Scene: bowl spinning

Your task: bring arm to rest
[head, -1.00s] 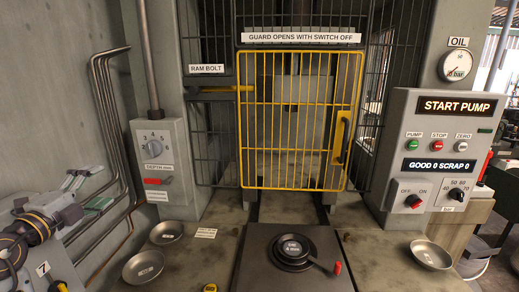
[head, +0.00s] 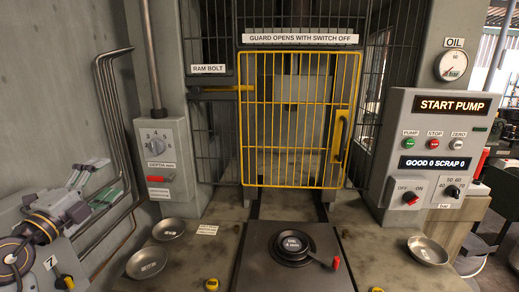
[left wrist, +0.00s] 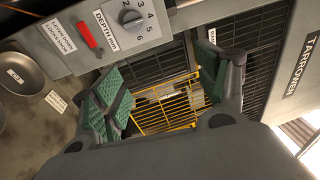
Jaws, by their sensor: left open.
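My left arm (head: 20,255) comes in from the lower left corner. The right gripper is not in view.
The yellow guard (head: 298,175) is closed. The depth dial box (head: 163,140) has a red lever. Shallow dishes (head: 147,274) (head: 168,236) stand left, another dish (head: 428,260) right. A black-knobbed plate (head: 265,270) lies in the middle. The control panel (head: 440,135) stands right.

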